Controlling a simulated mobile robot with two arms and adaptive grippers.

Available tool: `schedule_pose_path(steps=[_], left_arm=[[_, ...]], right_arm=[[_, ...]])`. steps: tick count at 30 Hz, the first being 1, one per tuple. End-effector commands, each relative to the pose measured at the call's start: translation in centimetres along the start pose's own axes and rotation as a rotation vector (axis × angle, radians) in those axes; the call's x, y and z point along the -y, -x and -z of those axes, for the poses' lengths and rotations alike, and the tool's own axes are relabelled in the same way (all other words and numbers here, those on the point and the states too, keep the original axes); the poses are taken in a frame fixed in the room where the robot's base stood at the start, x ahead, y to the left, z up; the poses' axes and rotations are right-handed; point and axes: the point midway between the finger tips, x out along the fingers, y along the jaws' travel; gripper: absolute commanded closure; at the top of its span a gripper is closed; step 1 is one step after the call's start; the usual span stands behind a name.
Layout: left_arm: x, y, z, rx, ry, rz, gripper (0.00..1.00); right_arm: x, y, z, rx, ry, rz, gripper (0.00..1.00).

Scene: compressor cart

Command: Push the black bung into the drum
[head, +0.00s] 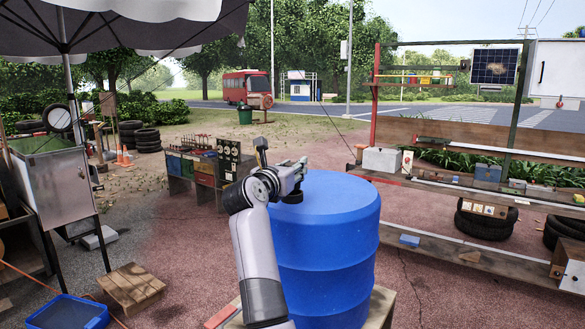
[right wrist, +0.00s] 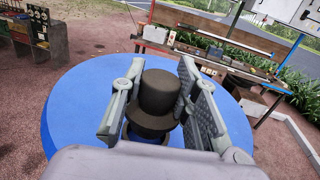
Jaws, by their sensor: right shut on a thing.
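The blue drum (head: 325,235) stands upright in front of me, and its flat top fills the middle of the right wrist view (right wrist: 75,110). My right gripper (head: 298,172) is over the left part of the drum top. In the right wrist view its fingers (right wrist: 158,88) stand on both sides of the black bung (right wrist: 160,92) and are shut on it. The bung is upright, with a wide brim below a narrower upper part. It also shows below the gripper in the head view (head: 292,197). A darker blue ring shows just under the bung. I cannot tell whether the bung touches it.
The drum stands on a wooden base (head: 378,308). A bench with bins (head: 200,165) is behind to the left, and a wooden shelf rack (head: 450,187) stands to the right. A blue tray (head: 68,312) lies at the lower left. The rest of the drum top is clear.

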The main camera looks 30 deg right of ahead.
Motion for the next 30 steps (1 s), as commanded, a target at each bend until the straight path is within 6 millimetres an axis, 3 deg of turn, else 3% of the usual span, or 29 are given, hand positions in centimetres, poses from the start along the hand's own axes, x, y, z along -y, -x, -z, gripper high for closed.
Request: schedule_pose_path(steps=[30], left_arm=[[0.0, -1.1, 0.0, -0.001, 0.001, 0.0, 1.0]], right_arm=[[0.0, 0.0, 1.5, 0.0, 0.0, 0.0, 0.99]])
